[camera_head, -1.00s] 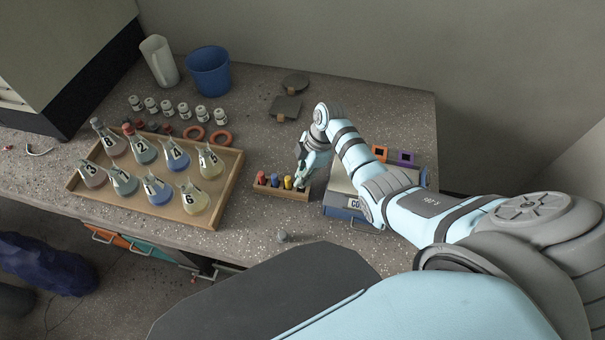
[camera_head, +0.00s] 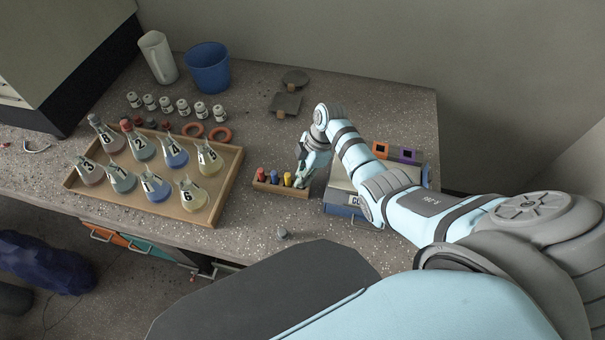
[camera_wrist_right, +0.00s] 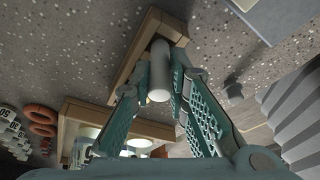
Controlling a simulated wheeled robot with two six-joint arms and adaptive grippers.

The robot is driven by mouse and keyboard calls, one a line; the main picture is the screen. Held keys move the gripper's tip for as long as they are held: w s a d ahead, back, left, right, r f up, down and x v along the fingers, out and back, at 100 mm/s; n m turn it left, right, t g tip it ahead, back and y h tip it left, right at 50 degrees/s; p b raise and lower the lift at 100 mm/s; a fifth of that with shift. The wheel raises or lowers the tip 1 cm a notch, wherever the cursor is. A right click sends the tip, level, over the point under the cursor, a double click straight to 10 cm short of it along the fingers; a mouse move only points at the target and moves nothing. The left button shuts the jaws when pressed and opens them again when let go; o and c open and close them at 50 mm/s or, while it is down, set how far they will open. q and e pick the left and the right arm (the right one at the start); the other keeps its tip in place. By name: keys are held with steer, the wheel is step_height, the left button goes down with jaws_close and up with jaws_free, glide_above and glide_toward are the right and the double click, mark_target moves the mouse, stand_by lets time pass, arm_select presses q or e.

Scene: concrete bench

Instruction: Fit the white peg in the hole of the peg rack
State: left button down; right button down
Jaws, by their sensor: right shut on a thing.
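The wooden peg rack (camera_head: 281,192) sits on the bench, with a red peg (camera_head: 261,174), a blue peg (camera_head: 275,176) and a yellow peg (camera_head: 287,179) standing in a row in it. My right gripper (camera_head: 301,180) is at the rack's right end and points down. In the right wrist view, my right gripper (camera_wrist_right: 157,88) is shut on the white peg (camera_wrist_right: 159,72). The peg's far end is in line with the end of the rack (camera_wrist_right: 125,68). I cannot tell whether it is inside the hole. My left gripper is not in view.
A wooden tray (camera_head: 233,190) of numbered flasks stands left of the rack. A blue-grey box (camera_head: 345,211) is close on its right. Small jars (camera_head: 182,106), orange rings (camera_head: 220,135) and a blue bucket (camera_head: 208,68) stand behind. Bench in front of the rack is mostly clear.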

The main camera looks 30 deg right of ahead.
steer(key=shift+f+b, duration=0.75)
steer(key=shift+f, duration=0.25)
steer(key=c, duration=1.5)
jaws_free()
steer(key=shift+o, duration=0.2)
steer(key=v, duration=1.2)
steer(key=shift+s, duration=0.1)
